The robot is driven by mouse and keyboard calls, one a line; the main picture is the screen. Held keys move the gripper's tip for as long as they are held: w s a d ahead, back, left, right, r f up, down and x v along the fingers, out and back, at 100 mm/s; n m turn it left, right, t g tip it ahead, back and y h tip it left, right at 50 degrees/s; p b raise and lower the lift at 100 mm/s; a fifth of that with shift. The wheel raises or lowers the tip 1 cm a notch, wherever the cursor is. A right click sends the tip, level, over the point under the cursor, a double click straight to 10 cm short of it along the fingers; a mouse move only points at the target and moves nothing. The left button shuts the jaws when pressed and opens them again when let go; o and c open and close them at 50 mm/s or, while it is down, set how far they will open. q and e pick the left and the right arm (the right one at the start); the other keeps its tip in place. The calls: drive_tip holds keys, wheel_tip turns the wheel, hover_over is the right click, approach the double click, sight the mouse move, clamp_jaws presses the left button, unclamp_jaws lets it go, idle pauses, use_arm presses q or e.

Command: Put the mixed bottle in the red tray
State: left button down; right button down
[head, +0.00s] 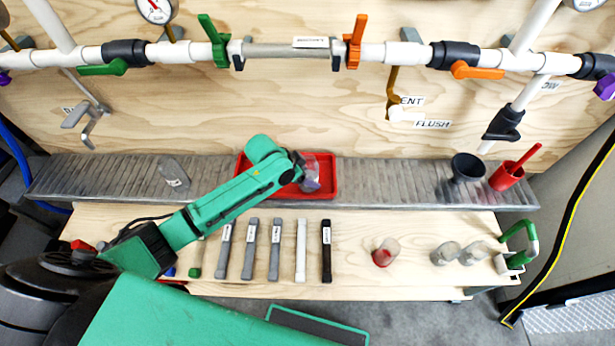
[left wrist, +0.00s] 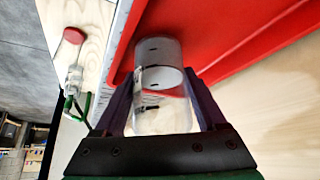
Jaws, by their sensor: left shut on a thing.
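The red tray (head: 328,172) lies on the grey metal shelf against the plywood wall. It also fills much of the left wrist view (left wrist: 225,32). The mixed bottle (head: 310,178) is a clear bottle with a purplish tint, over the right part of the tray. In the left wrist view the bottle (left wrist: 160,90) sits between the two dark fingers of my left gripper (left wrist: 160,105). My left gripper (head: 302,166) is shut on the bottle. I cannot tell whether the bottle's base touches the tray floor. My right gripper is not in view.
A black funnel (head: 467,167) and a red cup (head: 506,177) stand on the shelf's right. On the lower bench are several marked bars (head: 275,250), a clear cup with red contents (head: 385,252) and clear cups (head: 446,254). Pipes with valves (head: 290,52) run above.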

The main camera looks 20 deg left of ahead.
use_arm(q)
drive_tip(key=shift+f, duration=0.35)
drive_tip(key=shift+r, duration=0.1)
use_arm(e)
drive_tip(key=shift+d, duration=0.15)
use_arm(q)
unclamp_jaws()
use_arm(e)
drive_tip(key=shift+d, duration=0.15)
use_arm(q)
drive_tip(key=shift+r, duration=0.1)
drive_tip(key=p+v, duration=0.1)
drive_tip(key=v, duration=1)
drive_tip(key=shift+a+r, duration=0.15)
drive_tip(key=shift+r, duration=0.2)
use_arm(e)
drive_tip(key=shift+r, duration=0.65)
use_arm(q)
drive_tip(key=shift+s, duration=0.15)
